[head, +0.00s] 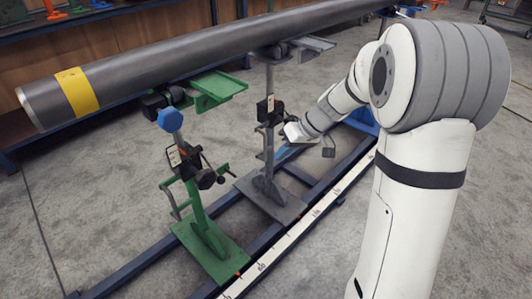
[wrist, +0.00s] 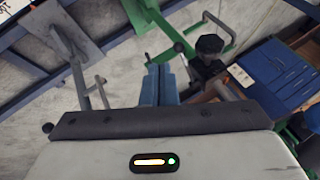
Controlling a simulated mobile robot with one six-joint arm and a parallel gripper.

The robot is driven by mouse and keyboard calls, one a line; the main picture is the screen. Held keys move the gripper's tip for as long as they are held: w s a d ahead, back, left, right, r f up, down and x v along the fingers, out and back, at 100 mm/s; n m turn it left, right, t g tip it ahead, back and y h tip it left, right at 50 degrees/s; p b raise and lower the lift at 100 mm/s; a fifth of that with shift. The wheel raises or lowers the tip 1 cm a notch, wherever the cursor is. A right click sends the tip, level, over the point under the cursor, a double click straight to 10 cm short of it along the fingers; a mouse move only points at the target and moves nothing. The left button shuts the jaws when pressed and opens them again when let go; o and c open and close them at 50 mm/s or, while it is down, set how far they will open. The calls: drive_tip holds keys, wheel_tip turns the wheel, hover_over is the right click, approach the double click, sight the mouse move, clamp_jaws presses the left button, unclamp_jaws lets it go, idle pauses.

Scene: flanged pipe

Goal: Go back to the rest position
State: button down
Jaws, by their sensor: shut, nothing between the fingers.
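My gripper (wrist: 158,72) shows in the wrist view with its two blue fingers side by side, shut and empty. In the head view my gripper (head: 284,159) is small and partly hidden, near the grey pipe stand and beyond my white arm. A long grey steel pipe (head: 190,55) with a yellow band near its left end lies across a green stand (head: 207,240) and a grey stand (head: 268,195). In the wrist view a black knob (wrist: 209,44) and green stand parts appear beyond the fingers. I cannot tell whether the fingers touch anything.
The stands sit on a dark blue rail frame (head: 135,265) with a white measuring scale (head: 300,232). A workbench (head: 120,45) stands behind the pipe. A blue cabinet (wrist: 283,70) is at right in the wrist view. Grey floor (head: 90,200) lies clear at the left.

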drive_tip(key=s+d+r+m+h+p, duration=0.2)
drive_tip(key=s+d+r+h+p, duration=0.1)
drive_tip(key=s+r+p, duration=0.9)
drive_tip(key=s+d+r+m+t+h+p, duration=0.1)
drive_tip(key=s+d+r+m+h+p, duration=0.2)
drive_tip(key=s+r+p, duration=0.9)
wheel_tip(320, 180, up, 6)
drive_tip(key=shift+d+m+h+p, duration=0.3)
drive_tip(key=shift+d+h+p, duration=0.1)
drive_tip(key=shift+d, duration=0.25)
